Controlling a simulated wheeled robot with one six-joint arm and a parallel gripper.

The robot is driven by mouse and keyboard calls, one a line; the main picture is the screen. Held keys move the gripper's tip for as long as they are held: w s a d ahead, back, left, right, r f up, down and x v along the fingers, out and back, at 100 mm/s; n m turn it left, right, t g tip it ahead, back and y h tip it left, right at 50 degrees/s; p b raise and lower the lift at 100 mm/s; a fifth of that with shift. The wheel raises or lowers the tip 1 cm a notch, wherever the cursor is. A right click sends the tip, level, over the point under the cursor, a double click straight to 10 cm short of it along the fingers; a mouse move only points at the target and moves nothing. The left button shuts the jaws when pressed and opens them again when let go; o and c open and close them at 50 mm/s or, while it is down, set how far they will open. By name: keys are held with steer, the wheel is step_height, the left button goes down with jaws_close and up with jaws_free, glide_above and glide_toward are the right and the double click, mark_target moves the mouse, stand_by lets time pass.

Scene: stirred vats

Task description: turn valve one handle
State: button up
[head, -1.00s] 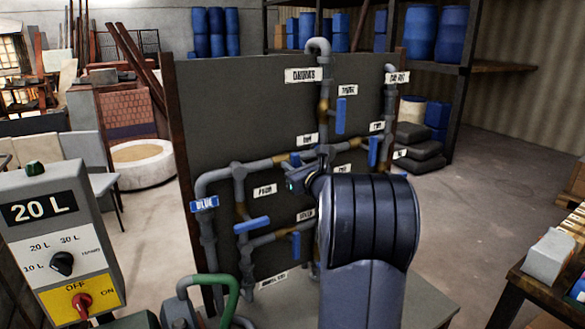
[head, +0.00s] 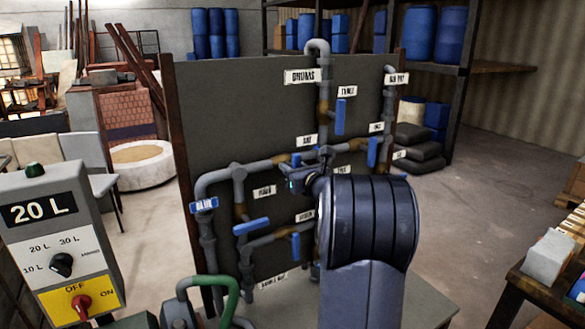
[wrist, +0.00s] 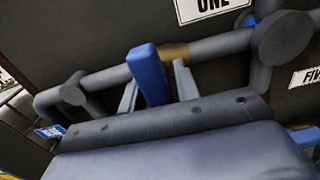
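The valve under the label ONE has a blue handle (wrist: 148,75) beside a brass section of a grey pipe in the wrist view. It lies across the pipe's line there. In the head view a bit of blue handle (head: 296,160) shows just above my gripper, by the label (head: 307,141). My gripper (wrist: 157,85) is open, with one pale finger on each side of the handle. A gap shows between the handle and the right finger; the left finger is very close, and I cannot tell if it touches. In the head view my arm hides part of the panel.
Other blue handles sit on the pipe panel (head: 225,110), one at lower left (head: 252,226), one at top (head: 341,116), one at right (head: 373,152). A control box (head: 55,240) reading 20 L stands at left. A table (head: 530,290) stands at right.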

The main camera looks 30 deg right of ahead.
steer(key=shift+o, duration=1)
steer(key=s+b, duration=0.3)
steer(key=s, duration=0.7)
steer(key=shift+s+a, duration=0.3)
steer(key=shift+s, duration=0.1)
steer(key=shift+w, duration=0.15)
steer(key=w+p, duration=0.1)
steer(key=w, duration=0.2)
steer(key=w+p, duration=0.1)
steer(key=w, duration=0.3)
steer(key=w+p, duration=0.1)
steer(key=w, duration=0.2)
steer(key=shift+w+d, duration=0.3)
steer(key=shift+w, duration=0.05)
steer(key=shift+s, duration=0.1)
